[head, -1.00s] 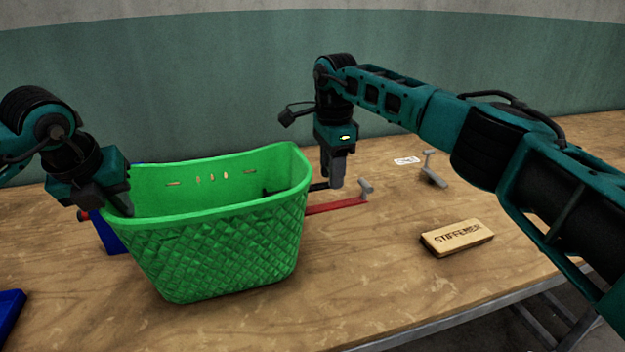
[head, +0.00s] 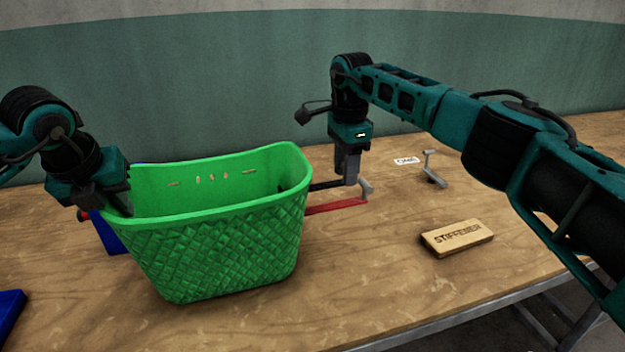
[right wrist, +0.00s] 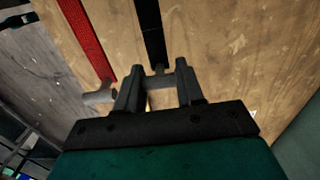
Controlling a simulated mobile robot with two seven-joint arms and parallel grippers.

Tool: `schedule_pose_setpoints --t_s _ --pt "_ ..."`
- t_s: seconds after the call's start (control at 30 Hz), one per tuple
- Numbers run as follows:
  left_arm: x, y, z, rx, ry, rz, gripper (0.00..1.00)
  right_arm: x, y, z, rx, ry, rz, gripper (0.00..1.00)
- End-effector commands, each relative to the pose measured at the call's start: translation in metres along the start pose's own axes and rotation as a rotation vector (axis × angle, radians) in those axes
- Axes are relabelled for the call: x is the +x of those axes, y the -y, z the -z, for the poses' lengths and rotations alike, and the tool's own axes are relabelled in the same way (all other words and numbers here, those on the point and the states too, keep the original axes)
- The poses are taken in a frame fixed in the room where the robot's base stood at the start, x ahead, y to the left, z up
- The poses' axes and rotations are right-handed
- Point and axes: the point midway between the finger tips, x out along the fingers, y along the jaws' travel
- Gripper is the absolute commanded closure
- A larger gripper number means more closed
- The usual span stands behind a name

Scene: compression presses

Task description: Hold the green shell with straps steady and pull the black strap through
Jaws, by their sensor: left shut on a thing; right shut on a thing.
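The green shell (head: 205,250) is a basket-like tub with a quilted outer wall and small slots in its far wall, upright on the table. My left gripper (head: 122,203) is shut on its left rim. The black strap (head: 328,185) sticks out to the right from the shell's right side. My right gripper (head: 350,182) is shut on the strap's outer end. In the right wrist view the black strap (right wrist: 152,35) runs up from between the fingertips (right wrist: 160,68). The strap's part inside the shell is mostly hidden.
A red strap (head: 337,206) with a grey end piece lies right of the shell. A grey stand (head: 432,172), a white label (head: 406,161) and a wooden block marked STIFFENER (head: 457,238) are further right. Blue items (head: 10,308) are at the left.

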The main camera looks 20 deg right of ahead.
Motion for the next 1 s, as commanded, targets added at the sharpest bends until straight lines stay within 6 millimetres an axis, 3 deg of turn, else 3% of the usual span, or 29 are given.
schedule_pose_setpoints --t_s 0.23,0.27,0.53,0.83,1.0 --pt "0.000 -0.001 -0.001 -0.002 0.001 -0.003 1.00 0.000 0.000 0.010 0.003 -0.003 0.001 0.99" --pt "0.000 -0.001 -0.001 -0.002 0.001 -0.003 1.00 0.000 0.000 0.009 0.002 -0.003 0.001 0.59" --pt "0.000 -0.001 -0.001 -0.002 0.001 -0.002 1.00 0.000 0.000 0.008 0.001 -0.001 0.000 0.34" --pt "0.000 0.000 0.000 -0.001 0.001 0.000 1.00 -0.003 0.000 0.007 0.000 0.000 0.001 0.33" --pt "0.000 0.000 0.000 0.000 0.001 0.000 1.00 -0.024 0.001 0.007 0.000 0.000 0.004 0.33"
